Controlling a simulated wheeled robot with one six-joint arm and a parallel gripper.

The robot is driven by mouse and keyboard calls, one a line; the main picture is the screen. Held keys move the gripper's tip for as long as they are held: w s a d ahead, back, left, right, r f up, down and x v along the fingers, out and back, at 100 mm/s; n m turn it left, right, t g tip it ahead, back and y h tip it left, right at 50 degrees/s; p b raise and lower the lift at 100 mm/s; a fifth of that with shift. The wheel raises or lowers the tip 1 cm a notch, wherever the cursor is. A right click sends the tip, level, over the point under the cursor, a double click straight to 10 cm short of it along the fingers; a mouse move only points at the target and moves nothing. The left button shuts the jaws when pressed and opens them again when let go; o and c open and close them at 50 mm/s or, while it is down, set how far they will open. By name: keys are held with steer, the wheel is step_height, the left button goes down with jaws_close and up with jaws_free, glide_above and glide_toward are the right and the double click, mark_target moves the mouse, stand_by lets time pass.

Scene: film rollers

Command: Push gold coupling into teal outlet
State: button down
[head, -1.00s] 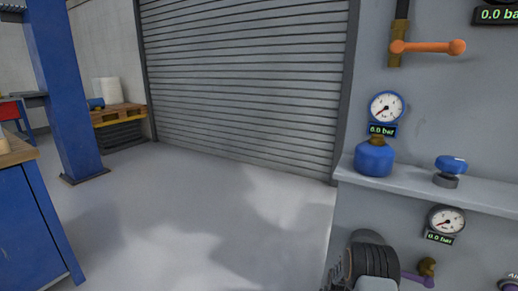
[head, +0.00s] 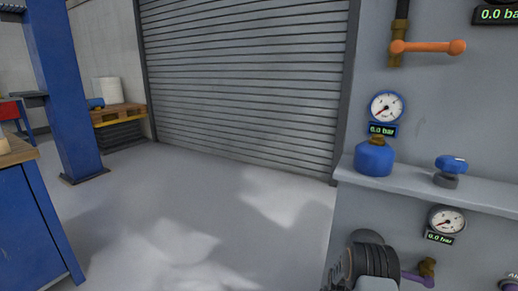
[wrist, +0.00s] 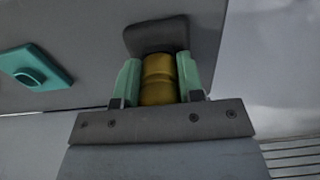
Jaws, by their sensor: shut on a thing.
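In the wrist view my gripper (wrist: 158,84) is shut on the gold coupling (wrist: 158,78), a brass-coloured ribbed cylinder held between two pale green fingers. A dark grey rounded block (wrist: 155,35) shows just beyond the coupling; I cannot tell whether they touch. The teal outlet (wrist: 33,68) is a square plate with a raised oval opening on the grey panel, to the left of my gripper and apart from the coupling. In the head view the coupling and the teal outlet do not show; only part of my arm is at the bottom.
A purple-handled valve (head: 420,275) sits beside my arm. Open floor (head: 190,210) lies left.

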steer(key=shift+s+f, duration=0.15)
steer(key=shift+s, duration=0.15)
steer(key=shift+w+r+p, duration=0.15)
steer(key=shift+r+p, duration=0.95)
steer(key=shift+r, duration=0.4)
steer(key=shift+w+r+p, duration=0.1)
steer(key=shift+r+p, duration=0.95)
steer(key=shift+r, duration=0.45)
steer(key=s+d+r+n, duration=0.1)
steer(key=s+d+n, duration=0.35)
steer(key=d, duration=0.35)
steer(key=s+d+r+n, duration=0.1)
steer(key=s+d+n, duration=0.35)
steer(key=d, duration=0.35)
steer(key=shift+w+a+f, duration=0.1)
steer(key=shift+f, duration=1.7)
steer(key=shift+a+f, duration=0.1)
steer(key=shift+f, duration=1.65)
